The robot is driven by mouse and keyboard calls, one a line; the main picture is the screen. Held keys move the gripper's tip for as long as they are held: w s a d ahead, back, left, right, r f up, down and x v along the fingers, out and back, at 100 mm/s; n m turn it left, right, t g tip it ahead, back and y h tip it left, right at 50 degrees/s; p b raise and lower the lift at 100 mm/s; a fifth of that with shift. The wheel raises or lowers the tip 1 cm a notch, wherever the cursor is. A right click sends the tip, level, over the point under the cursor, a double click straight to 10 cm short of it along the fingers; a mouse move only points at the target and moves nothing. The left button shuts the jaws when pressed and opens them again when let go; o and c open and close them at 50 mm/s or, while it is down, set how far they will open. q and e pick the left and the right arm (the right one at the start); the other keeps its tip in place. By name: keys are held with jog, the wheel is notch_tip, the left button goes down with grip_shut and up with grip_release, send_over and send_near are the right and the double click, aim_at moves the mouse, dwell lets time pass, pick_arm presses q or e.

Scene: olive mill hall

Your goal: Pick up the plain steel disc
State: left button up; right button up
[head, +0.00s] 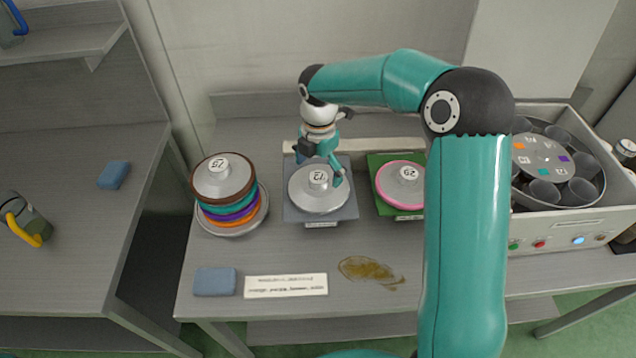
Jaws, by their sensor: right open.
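A plain steel disc (318,202) with no coloured rim lies on a grey square mat (291,213) in the middle of the bench. A numbered light knob stands up at its centre. My right gripper (320,166) is open and points down at the knob, with its fingers over the far part of the disc. One finger is to the right of the knob and the other is to its upper left. I cannot tell whether the fingers touch the disc. My left gripper is not in view.
A stack of discs with coloured rims (225,184) stands to the left. A pink-rimmed disc (397,190) lies on a green mat (380,160) to the right, partly behind my arm. A control box with cups (561,224) stands further right. A blue sponge (215,281), label strip (286,285) and brown spill (367,270) are in front.

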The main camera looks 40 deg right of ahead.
aim_at(310, 189)
jog(key=shift+f, duration=1.3)
jog(key=c, duration=1.2)
